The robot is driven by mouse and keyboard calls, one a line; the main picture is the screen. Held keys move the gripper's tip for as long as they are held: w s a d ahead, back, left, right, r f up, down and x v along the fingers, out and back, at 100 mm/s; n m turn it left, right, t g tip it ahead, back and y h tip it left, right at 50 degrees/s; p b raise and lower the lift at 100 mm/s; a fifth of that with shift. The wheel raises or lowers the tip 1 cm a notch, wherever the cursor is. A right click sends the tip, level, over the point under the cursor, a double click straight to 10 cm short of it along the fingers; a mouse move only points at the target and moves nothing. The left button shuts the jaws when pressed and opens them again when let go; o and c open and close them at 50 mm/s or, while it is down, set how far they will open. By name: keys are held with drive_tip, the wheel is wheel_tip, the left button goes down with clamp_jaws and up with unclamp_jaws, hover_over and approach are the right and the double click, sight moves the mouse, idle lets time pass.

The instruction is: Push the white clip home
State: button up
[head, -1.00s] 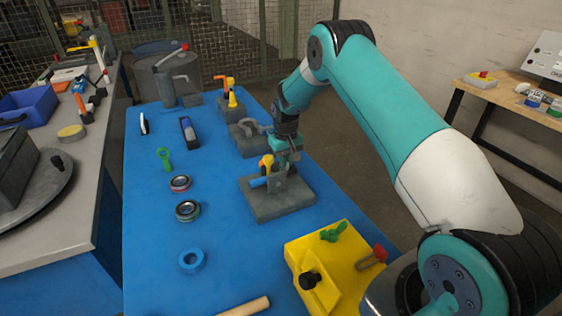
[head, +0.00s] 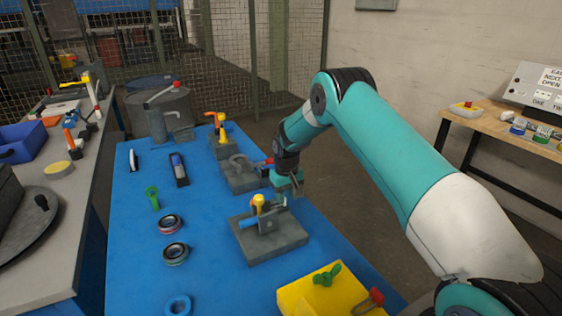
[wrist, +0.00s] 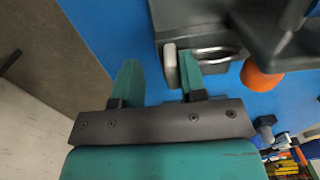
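A pale, off-white piece that looks like the white clip (wrist: 170,66) shows in the wrist view at the edge of a dark grey fixture. It lies beside the inner side of my gripper's right finger; I cannot tell whether they touch. My gripper (wrist: 155,82) is open, with a wide gap between its green fingers. In the head view my gripper (head: 289,188) is over the right rear edge of the near grey fixture (head: 285,243), which carries a yellow-orange knob (head: 258,203) and a blue bar. How far the clip is seated cannot be made out.
Behind stands another grey fixture (head: 241,176) with a hook shape. A yellow block (head: 302,298) with a green wing knob is in front. Two round bearings (head: 176,253) and a blue ring (head: 178,305) lie left. The blue table (head: 215,280) is clear between them.

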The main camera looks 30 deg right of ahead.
drive_tip(key=shift+w+a+r, duration=0.1)
drive_tip(key=shift+a+r, duration=0.05)
drive_tip(key=shift+r, duration=0.4)
wheel_tip(320, 180, up, 16)
drive_tip(key=b, duration=0.4)
drive_tip(key=s+a+r+n, duration=0.1)
drive_tip(key=s+a+r, duration=0.2)
drive_tip(key=s+a, duration=0.2)
drive_tip(key=s+a+r+n+y, duration=0.1)
drive_tip(key=s+a+r, duration=0.1)
drive_tip(key=s+a, duration=0.3)
drive_tip(key=s+a+r+n+y, duration=0.1)
drive_tip(key=s+a+r+n, duration=0.1)
drive_tip(key=s+a, duration=0.3)
drive_tip(key=s+r, duration=0.1)
drive_tip(key=s, duration=0.2)
drive_tip(key=shift+s+r+t, duration=0.3)
drive_tip(key=shift+s, duration=0.05)
drive_tip(key=shift+w, duration=0.1)
